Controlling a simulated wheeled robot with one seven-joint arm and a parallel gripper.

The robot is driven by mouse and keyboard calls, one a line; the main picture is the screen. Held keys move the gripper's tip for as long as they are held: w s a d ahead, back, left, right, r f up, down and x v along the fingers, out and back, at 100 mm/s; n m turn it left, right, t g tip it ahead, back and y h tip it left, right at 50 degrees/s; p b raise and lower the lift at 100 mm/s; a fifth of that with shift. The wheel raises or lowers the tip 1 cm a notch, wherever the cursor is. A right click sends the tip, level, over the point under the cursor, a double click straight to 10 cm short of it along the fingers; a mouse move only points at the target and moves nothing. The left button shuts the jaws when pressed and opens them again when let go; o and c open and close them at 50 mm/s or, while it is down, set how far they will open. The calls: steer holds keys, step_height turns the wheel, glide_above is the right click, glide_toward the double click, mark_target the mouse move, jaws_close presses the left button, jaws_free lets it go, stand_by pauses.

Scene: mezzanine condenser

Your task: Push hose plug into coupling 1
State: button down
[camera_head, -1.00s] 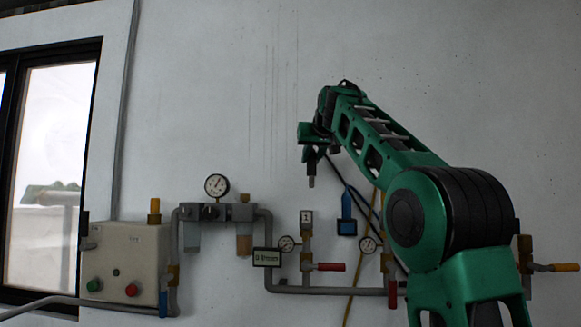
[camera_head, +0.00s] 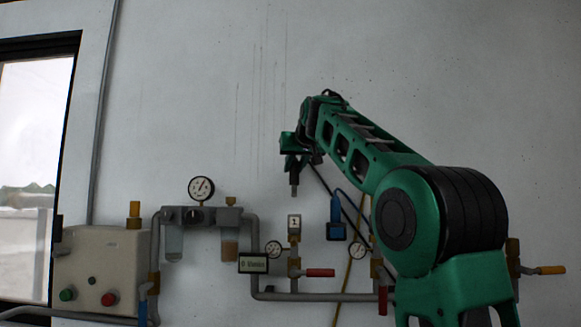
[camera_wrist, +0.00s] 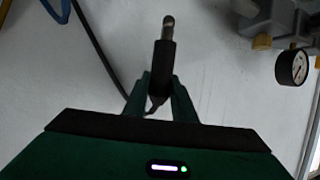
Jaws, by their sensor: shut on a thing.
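My gripper (camera_head: 293,170) is shut on the hose plug (camera_head: 294,190), which points down with its metal tip lowest. In the wrist view my gripper (camera_wrist: 163,84) has both fingers against the dark body of the plug (camera_wrist: 166,55), and its metallic end sticks out beyond them. A black hose (camera_wrist: 92,38) trails from the plug's rear. Coupling 1 (camera_head: 294,240) stands upright on the wall pipe below, with a white tag marked 1 (camera_head: 294,222). The plug tip hangs just above the tag, apart from it and roughly in line in the head view. The coupling's mouth is not clear.
A gauge (camera_head: 274,250) and a red-handled valve (camera_head: 318,272) flank the coupling's pipe. A blue tool-like item (camera_head: 336,218) hangs to the right. A filter unit with a gauge (camera_head: 202,189) and a control box (camera_head: 103,268) are left. The wall above is bare.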

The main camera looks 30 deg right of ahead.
mark_target(295, 192)
steer(key=shift+s+f, duration=0.1)
steer(key=shift+f, duration=1.85)
steer(key=shift+f, duration=2.25)
stand_by(0.4)
steer(key=c, duration=1.4)
jaws_free()
steer(key=shift+s, duration=0.2)
steer(key=v, duration=1)
steer(key=shift+s+a, duration=0.1)
steer(key=shift+s, duration=0.05)
